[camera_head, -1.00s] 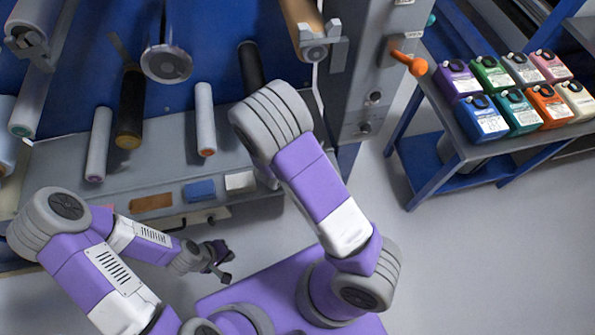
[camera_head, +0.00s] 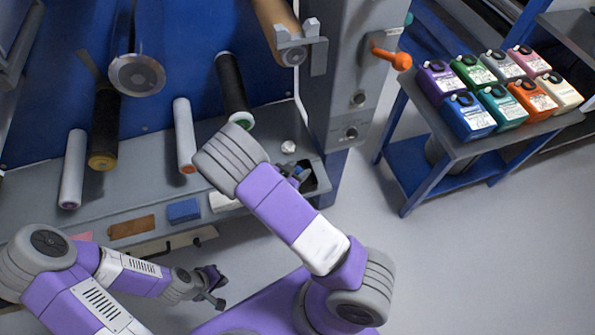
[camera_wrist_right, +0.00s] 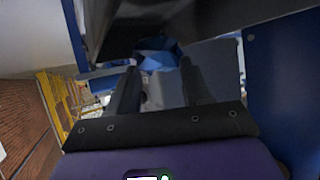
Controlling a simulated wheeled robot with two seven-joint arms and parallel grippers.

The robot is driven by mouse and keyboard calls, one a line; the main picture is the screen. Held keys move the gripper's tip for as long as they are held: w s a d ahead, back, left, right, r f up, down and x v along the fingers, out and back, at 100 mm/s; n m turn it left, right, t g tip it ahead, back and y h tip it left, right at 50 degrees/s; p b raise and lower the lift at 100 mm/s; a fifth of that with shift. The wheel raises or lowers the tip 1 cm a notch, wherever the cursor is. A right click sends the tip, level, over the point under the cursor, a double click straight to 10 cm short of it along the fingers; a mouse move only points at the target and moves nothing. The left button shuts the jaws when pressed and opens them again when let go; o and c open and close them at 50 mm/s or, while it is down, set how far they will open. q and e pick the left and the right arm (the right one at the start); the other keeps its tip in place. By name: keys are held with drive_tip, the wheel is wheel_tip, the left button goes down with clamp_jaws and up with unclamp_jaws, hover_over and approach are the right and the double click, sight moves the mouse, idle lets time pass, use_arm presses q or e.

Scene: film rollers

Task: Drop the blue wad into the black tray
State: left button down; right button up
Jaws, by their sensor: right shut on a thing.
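The blue wad (camera_wrist_right: 156,52) is crumpled and shows in the right wrist view between the two dark fingers of my right gripper (camera_wrist_right: 158,82), which is shut on it. In the head view the black tray (camera_head: 322,180) sits at the right end of the grey ledge, partly hidden by my right arm. My right gripper (camera_head: 295,173) is at the tray, mostly behind the forearm; whether the wad is inside or above the tray is unclear. My left gripper (camera_head: 214,287) is low in front of the ledge, away from the wad; its finger gap is too small to judge.
A white crumpled wad (camera_head: 288,147) lies on the ledge beside the tray. A blue block (camera_head: 184,210), a brown block (camera_head: 131,227) and a pale block (camera_head: 224,201) line its front. Rollers (camera_head: 185,135) jut out above. An orange lever (camera_head: 391,58) sticks out right.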

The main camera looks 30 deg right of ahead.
drive_tip(key=shift+r, duration=0.1)
drive_tip(key=shift+f, duration=0.6)
drive_tip(key=o, duration=1.2)
drive_tip(key=shift+s, duration=0.1)
drive_tip(key=shift+r, duration=0.25)
drive_tip(key=p+v, duration=0.1)
drive_tip(key=v, duration=0.3)
drive_tip(key=p+v, duration=0.2)
drive_tip(key=v, duration=0.2)
drive_tip(key=p+v, duration=0.1)
drive_tip(key=v, duration=0.3)
drive_tip(key=shift+r, duration=0.35)
